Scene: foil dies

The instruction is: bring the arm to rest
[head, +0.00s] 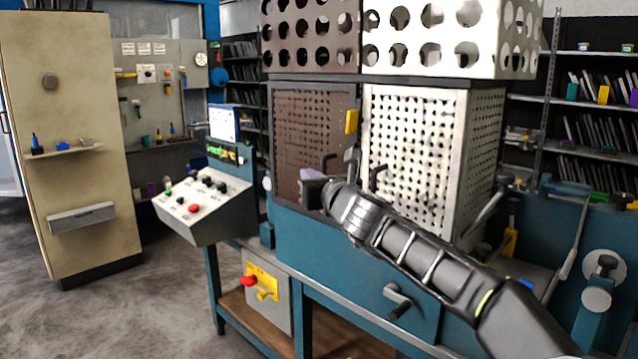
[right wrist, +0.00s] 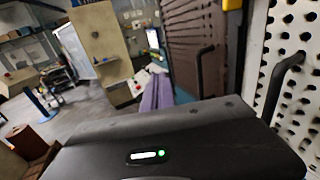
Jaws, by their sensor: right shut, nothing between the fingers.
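My right arm comes in from the lower right of the head view and reaches across the front of the machine. My right gripper (head: 311,178) is at the machine's front, near the handles of its mesh doors. In the right wrist view, its two purple fingers (right wrist: 157,80) lie side by side, shut, with nothing between them. I cannot tell whether the gripper touches the door or a handle. My left gripper is not in view.
The machine has a brown mesh door (head: 310,125) and a white mesh door (head: 410,150) with dark handles. A control panel (head: 205,202) stands left of it. A beige cabinet (head: 75,150) is further left, with open floor (head: 165,300) between. Shelves (head: 590,100) stand behind right.

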